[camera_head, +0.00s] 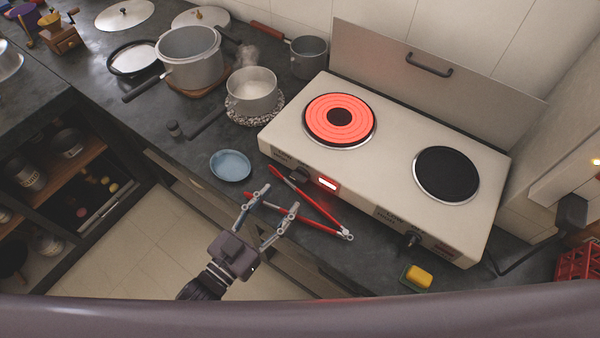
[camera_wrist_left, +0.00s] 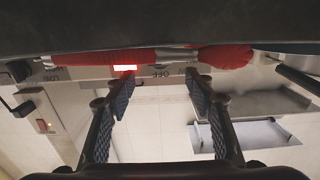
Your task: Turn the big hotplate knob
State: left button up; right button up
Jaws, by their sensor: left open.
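The cream two-plate hotplate (camera_head: 390,180) stands on the dark counter. Its larger left plate (camera_head: 340,120) glows red; the right plate (camera_head: 447,173) is dark. A dark knob (camera_head: 298,175) is on the front below the glowing plate, beside a lit red switch (camera_head: 327,184). Another knob (camera_head: 413,240) is on the front's right part. My left gripper (camera_head: 279,199) is open and empty, in front of the left knob and apart from it. In the left wrist view its fingers (camera_wrist_left: 150,88) face the upside-down front and lit switch (camera_wrist_left: 124,68); the left knob is not clear there. My right gripper is not in view.
Red-handled tongs (camera_head: 318,205) lie before the hotplate, close to my left fingers. A blue dish (camera_head: 230,166) is left of them, and a yellow sponge (camera_head: 418,276) lies at the right. Pots, including a large one (camera_head: 190,60), stand further left.

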aim_at(297, 179)
pick_arm(q)
jog(key=shift+w+d+r, duration=0.2)
jog(key=shift+w+d, duration=0.1)
jog(key=shift+w, duration=0.1)
jog(key=p+x, duration=0.1)
jog(key=x, duration=0.4)
jog(key=shift+f, duration=0.1)
jog(key=shift+w+d, duration=0.25)
jog(key=shift+w, duration=0.1)
jog(key=shift+w+d, duration=0.1)
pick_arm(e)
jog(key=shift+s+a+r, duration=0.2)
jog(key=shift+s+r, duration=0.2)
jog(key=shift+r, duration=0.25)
